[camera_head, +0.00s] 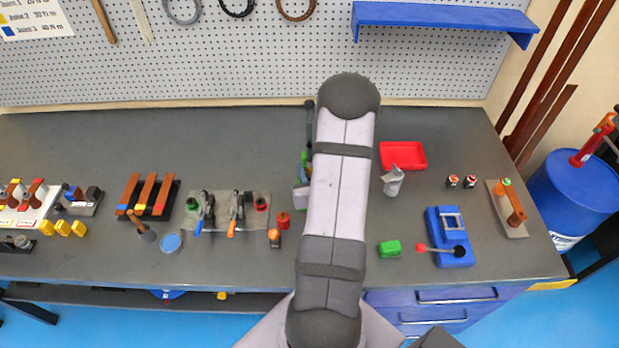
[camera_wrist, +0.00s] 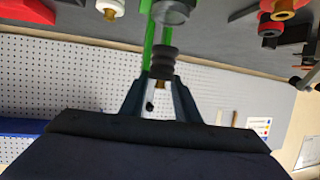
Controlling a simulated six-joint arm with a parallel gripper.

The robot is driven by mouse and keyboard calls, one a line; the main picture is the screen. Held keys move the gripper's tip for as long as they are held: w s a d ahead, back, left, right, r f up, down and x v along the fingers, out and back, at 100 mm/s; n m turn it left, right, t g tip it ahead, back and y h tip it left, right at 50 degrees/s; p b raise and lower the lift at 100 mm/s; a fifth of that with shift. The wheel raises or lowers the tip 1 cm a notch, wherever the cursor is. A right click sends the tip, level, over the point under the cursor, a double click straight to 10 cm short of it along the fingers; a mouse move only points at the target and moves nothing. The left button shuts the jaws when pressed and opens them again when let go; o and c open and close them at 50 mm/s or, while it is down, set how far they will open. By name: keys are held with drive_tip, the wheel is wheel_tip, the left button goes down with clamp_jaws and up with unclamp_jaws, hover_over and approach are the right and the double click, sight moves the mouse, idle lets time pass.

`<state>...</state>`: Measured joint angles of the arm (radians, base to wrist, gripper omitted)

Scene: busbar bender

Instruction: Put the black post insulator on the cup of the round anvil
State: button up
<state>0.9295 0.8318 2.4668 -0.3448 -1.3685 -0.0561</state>
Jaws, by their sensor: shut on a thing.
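In the wrist view my gripper (camera_wrist: 162,80) is shut on the black post insulator (camera_wrist: 161,60), a dark ridged piece held between the two fingertips. A round grey metal part (camera_wrist: 170,12) shows just beyond the insulator at the top edge, cut off by the frame. It may be the round anvil, but I cannot tell. I also cannot tell whether the insulator touches it. Green uprights (camera_wrist: 147,40) stand close by. In the head view my arm hides the gripper, the insulator and most of what lies behind it.
A red tray (camera_head: 403,156) and a grey container (camera_head: 393,180) stand right of my arm. A blue device (camera_head: 448,237) and a green block (camera_head: 389,248) are nearer the front. Clamps on a grey plate (camera_head: 222,220) lie to the left. The back left of the bench is clear.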

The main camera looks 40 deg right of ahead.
drive_tip(key=shift+f+p, duration=0.35)
drive_tip(key=shift+f, duration=1.55)
drive_tip(key=shift+f, duration=0.15)
drive_tip(key=o, duration=1.1)
